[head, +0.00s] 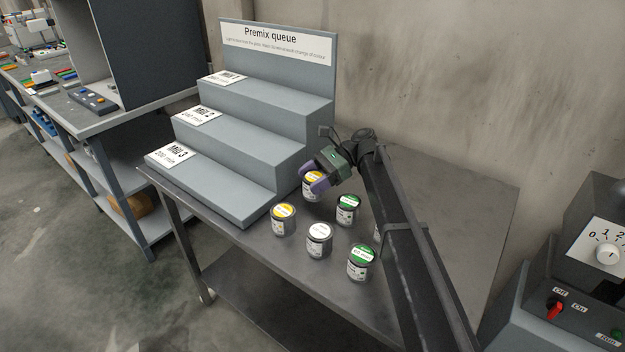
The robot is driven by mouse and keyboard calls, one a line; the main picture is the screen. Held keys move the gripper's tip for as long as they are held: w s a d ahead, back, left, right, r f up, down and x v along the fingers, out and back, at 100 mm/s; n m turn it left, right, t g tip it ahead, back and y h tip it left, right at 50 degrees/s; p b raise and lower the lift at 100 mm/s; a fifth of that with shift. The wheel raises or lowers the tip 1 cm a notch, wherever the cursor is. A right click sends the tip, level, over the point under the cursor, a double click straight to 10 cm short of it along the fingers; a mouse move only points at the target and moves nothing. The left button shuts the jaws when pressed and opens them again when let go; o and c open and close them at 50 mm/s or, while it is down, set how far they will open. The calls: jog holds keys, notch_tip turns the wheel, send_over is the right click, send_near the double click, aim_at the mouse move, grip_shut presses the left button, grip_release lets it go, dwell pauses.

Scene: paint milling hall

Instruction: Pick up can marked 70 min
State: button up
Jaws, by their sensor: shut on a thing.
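My gripper (313,177), with purple fingers, is shut on a yellow-lidded can (312,193) beside the right end of the stepped stand. I cannot tell whether this can touches the table or is slightly raised. A second yellow-lidded can (283,220) stands in front of the stand. A white-lidded can (319,241) and two green-lidded cans, one farther back (347,211) and one nearer (361,263), stand to its right. Another can is mostly hidden behind my arm. The lid markings are too small to read, so I cannot tell which can says 70 min.
The grey stepped stand (235,186) has a "Premix queue" sign and steps labelled Mill 1, Mill 2 and Mill 3. Its steps hold no cans. The metal table (460,200) is bare at right rear. A machine with a dial (590,250) stands at right.

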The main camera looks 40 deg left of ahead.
aim_at(313, 177)
notch_tip(313, 177, up, 18)
jog(key=p, duration=1.6)
jog(key=shift+f, duration=0.2)
